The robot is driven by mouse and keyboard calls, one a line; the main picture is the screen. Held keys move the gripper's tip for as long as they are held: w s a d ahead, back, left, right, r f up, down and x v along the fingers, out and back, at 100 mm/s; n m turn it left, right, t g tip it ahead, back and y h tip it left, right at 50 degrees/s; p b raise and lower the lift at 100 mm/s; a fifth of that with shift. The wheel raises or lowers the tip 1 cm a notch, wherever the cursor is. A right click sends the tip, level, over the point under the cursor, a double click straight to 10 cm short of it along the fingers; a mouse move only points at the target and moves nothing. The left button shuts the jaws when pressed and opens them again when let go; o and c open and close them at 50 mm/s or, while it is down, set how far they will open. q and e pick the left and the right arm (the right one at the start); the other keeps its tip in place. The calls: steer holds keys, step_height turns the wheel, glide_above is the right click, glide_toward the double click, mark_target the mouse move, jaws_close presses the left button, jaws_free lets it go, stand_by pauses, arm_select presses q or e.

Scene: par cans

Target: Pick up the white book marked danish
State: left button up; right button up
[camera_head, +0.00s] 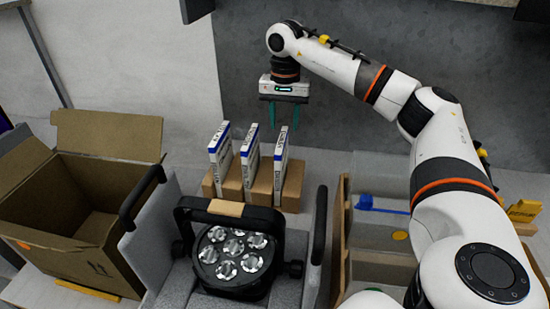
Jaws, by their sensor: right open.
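Three thin white books with blue bands stand upright in a brown slotted holder (260,193) in the middle of the head view. They are the left book (221,155), the middle book (250,160) and the right book (281,158). Each has dark lettering on its spine, too small to read surely, so I cannot tell which is marked danish. My right gripper (287,115) points down, open and empty, above and behind the right book, with its green fingers apart. It appears clear of the books. My left gripper is out of view.
An open cardboard box (75,205) stands at the left. A black par can light (238,255) lies in a grey padded case in front of the holder. A wooden divided box (378,240) with a blue brush (380,205) is at the right, partly behind my right arm.

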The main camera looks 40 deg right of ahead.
mark_target(282, 140)
steer(key=f, duration=0.3)
steer(key=shift+s+f, duration=0.25)
steer(key=shift+w+f, duration=0.2)
steer(key=shift+f, duration=0.05)
steer(key=shift+w+f+p, duration=0.2)
steer(key=shift+f+p, duration=0.1)
steer(key=shift+f, duration=0.2)
steer(key=shift+w+f+p, duration=0.15)
steer(key=shift+f+p, duration=0.1)
steer(key=shift+f, duration=0.2)
step_height(282, 140, down, 2)
steer(key=shift+w+d+f, duration=0.1)
steer(key=shift+f, duration=0.45)
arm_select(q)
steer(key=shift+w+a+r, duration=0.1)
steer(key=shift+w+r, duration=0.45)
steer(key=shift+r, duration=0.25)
arm_select(e)
steer(key=shift+c, duration=0.2)
jaws_close()
